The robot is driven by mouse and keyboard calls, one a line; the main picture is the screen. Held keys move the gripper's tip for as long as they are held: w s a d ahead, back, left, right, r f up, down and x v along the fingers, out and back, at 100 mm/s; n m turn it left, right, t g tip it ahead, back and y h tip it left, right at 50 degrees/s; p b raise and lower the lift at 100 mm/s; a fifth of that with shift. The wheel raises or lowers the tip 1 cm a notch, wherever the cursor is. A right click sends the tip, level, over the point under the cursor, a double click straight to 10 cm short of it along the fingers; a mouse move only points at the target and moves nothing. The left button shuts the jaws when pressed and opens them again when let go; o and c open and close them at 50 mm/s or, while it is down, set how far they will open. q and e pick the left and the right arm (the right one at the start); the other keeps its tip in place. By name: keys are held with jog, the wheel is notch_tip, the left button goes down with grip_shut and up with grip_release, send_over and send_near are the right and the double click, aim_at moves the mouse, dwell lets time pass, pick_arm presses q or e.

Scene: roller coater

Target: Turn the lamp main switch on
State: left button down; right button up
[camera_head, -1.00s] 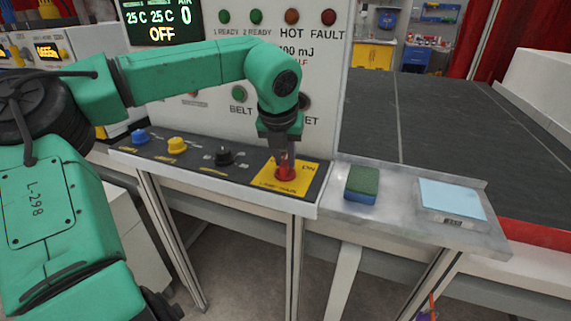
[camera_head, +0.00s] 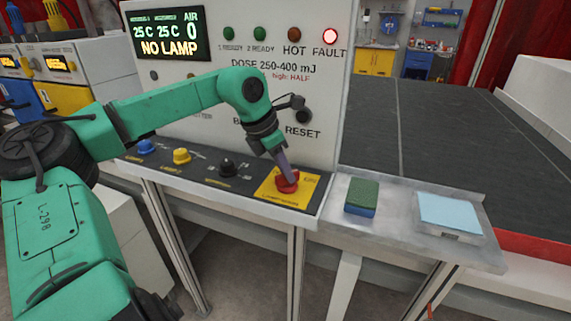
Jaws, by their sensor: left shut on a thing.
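The lamp main switch (camera_head: 289,185) is a red knob on a yellow plate (camera_head: 275,196) at the right end of the sloping control shelf. My left gripper (camera_head: 286,178) comes down on it, tilted, and is shut on the red knob. The fingers partly cover the knob, so its exact angle is hard to read. The display (camera_head: 166,36) reads "NO LAMP", and the red FAULT light (camera_head: 330,36) is lit. My right gripper is not in view.
Blue (camera_head: 145,147), yellow (camera_head: 181,156) and black (camera_head: 227,167) knobs line the shelf to the left. A green and blue sponge (camera_head: 361,197) and a light blue pad (camera_head: 449,213) lie on the metal ledge to the right. A dark conveyor belt (camera_head: 440,130) stretches behind.

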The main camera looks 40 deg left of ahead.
pick_arm(q)
jog(key=shift+r+m+p, duration=0.1)
jog(key=shift+m+p, duration=0.2)
jog(key=shift+m, duration=0.3)
jog(key=c, duration=0.8)
grip_release()
jog(key=shift+o, duration=0.2)
jog(key=shift+a+r, duration=0.15)
jog(key=shift+r, duration=0.15)
jog(key=v, duration=1.3)
jog(key=shift+s+a+r+b, duration=0.2)
jog(key=shift+a+r+b, duration=0.15)
jog(key=shift+b, duration=0.1)
